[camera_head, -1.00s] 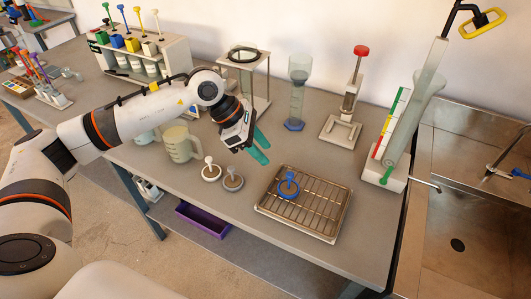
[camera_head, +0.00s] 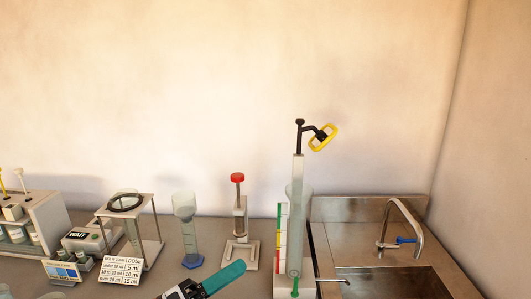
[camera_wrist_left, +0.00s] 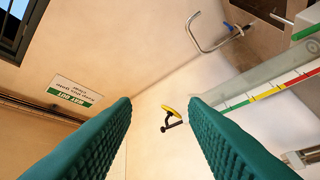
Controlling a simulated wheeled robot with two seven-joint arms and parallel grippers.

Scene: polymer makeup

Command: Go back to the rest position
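My left gripper (camera_head: 222,279) shows at the bottom edge of the head view, with one teal finger clearly in sight and most of the arm out of frame. In the left wrist view the two teal ridged fingers stand wide apart (camera_wrist_left: 160,102), with nothing between them. It is open and empty. My right gripper is in neither view.
Along the bench stand a wire-topped stand (camera_head: 157,243), a glass cylinder with blue base (camera_head: 187,225), a red-topped press (camera_head: 238,205) and a tall tube (camera_head: 295,230) with a yellow handle (camera_head: 322,137). A steel sink (camera_head: 400,283) is at right.

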